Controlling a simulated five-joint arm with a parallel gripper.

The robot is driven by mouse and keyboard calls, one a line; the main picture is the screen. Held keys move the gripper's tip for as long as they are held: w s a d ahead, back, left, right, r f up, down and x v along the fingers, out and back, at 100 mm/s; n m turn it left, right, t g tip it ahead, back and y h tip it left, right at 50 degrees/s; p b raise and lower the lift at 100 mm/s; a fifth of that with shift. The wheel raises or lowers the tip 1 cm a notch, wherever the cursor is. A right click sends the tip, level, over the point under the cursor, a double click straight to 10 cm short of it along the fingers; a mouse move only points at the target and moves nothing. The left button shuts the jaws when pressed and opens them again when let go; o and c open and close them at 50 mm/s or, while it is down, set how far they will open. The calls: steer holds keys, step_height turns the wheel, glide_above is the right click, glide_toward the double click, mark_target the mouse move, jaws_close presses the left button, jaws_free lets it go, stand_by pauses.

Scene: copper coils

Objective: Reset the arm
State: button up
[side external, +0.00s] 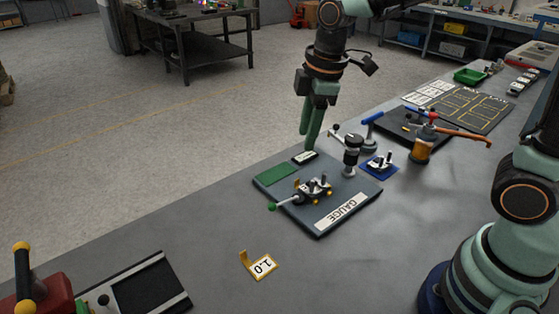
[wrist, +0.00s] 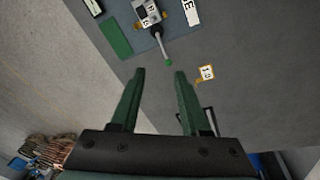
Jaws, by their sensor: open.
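My gripper (side external: 312,124) hangs with its green fingers pointing down, above the far left side of the gauge board (side external: 285,211). In the wrist view my gripper (wrist: 158,75) shows two green fingers spread apart with nothing between them. The gauge board carries a small clamp fixture (side external: 313,188) with a green-tipped lever (side external: 272,206), a green pad (side external: 276,173) and a white GAUGE label (side external: 342,211). The lever's green tip also shows in the wrist view (wrist: 168,62), beyond the fingertips.
A black tray (side external: 150,294) lies at the front left.

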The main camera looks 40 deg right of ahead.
steer(key=s+d+r+m+t, duration=0.3)
steer(key=s+d+m, duration=0.4)
steer(key=m, duration=0.5)
steer(key=shift+s+r+t, duration=0.3)
steer(key=shift+s+r, duration=0.05)
steer(key=shift+s, duration=0.6)
